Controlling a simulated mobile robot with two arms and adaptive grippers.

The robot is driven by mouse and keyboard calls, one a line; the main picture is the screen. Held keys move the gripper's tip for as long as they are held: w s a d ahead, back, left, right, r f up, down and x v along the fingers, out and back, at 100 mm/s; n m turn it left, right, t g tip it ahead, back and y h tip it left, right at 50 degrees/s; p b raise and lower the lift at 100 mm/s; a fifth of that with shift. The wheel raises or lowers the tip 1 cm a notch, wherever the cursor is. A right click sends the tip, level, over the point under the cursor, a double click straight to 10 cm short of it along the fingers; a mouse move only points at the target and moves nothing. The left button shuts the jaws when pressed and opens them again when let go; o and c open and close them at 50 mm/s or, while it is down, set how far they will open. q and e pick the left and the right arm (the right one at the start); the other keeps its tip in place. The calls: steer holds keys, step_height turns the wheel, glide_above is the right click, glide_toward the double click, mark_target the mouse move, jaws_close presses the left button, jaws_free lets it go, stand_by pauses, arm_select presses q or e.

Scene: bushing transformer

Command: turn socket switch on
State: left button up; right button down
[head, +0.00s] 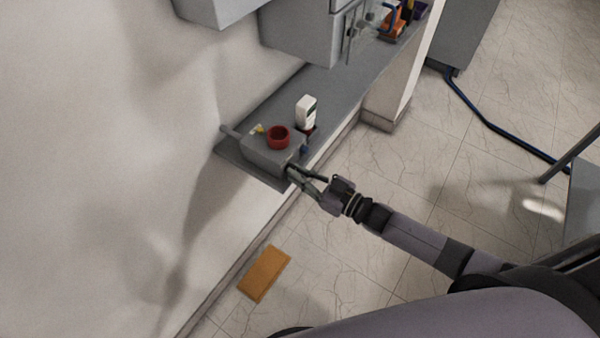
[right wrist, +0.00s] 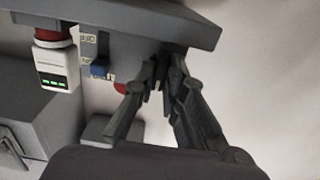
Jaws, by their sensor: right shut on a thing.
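The grey socket box (head: 262,155) sits on the near end of the grey shelf, with a red round socket ring (head: 278,137) on its top. My right gripper (head: 290,172) reaches in from the right and is at the front side of this box. In the right wrist view my gripper's dark fingers (right wrist: 158,76) are closed together on a small part at the box, which I take for the socket switch; the fingers hide most of it. A bit of red (right wrist: 121,88) shows beside the left finger. My left gripper is not in view.
A white device (head: 306,111) stands behind the box; its green lights (right wrist: 53,81) show in the right wrist view. The grey shelf (head: 330,90) runs along the wall under grey cabinets (head: 300,40). An orange-brown board (head: 264,274) lies on the otherwise clear near floor.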

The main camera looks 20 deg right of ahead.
steer(key=shift+f, duration=0.1)
stand_by(0.3)
steer(key=c, duration=1.9)
jaws_free()
steer(key=v, duration=1.2)
